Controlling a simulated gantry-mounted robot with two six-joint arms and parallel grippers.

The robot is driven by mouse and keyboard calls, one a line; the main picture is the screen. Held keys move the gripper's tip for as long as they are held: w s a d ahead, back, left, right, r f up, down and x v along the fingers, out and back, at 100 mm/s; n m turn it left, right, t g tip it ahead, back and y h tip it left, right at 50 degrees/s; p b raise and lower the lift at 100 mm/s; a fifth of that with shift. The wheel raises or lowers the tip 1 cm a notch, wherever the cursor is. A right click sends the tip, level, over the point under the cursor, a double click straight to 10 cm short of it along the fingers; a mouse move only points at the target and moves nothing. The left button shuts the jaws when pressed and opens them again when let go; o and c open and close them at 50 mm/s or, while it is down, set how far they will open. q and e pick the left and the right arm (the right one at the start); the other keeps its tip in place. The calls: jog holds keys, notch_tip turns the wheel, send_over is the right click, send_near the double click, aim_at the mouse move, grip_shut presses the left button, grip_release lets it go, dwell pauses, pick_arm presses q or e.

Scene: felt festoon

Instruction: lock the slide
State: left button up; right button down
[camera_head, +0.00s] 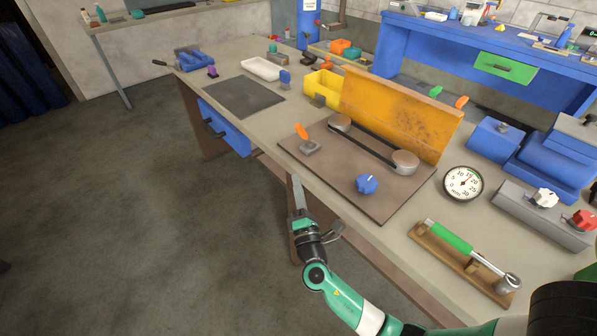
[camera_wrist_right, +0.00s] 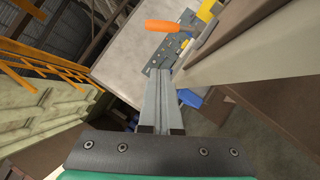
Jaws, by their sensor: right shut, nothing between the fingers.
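An orange-handled lever (camera_head: 303,132) stands on a grey metal base (camera_head: 309,147) near the left corner of a brown board (camera_head: 335,185). The handle points up in the head view. In the right wrist view the orange handle (camera_wrist_right: 176,27) lies beyond the fingertips, above its grey base (camera_wrist_right: 160,55). A blue knob (camera_head: 367,184) sits on the board's front part. A dark belt (camera_head: 362,147) runs between two grey rollers. I cannot tell which part is the slide. My right gripper (camera_head: 297,183) is shut and empty at the table's front edge, apart from the lever. My left gripper is out of view.
A yellow-orange panel (camera_head: 395,112) stands behind the belt. A dial gauge (camera_head: 463,183) and a wooden holder with a green-handled tool (camera_head: 450,236) are to the right. A yellow bin (camera_head: 325,90) and a dark mat (camera_head: 243,97) lie to the left. The floor in front is clear.

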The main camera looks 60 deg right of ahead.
aim_at(304, 134)
jog(key=x, duration=0.3)
jog(key=s+x, duration=0.1)
jog(key=x, duration=0.3)
jog(key=r+x, duration=0.1)
jog(key=x, duration=0.2)
jog(key=shift+s+d+r, duration=0.1)
jog(key=shift+d+r, duration=0.05)
jog(key=shift+d, duration=0.55)
jog(key=shift+d+r, duration=0.2)
jog(key=shift+d, duration=0.25)
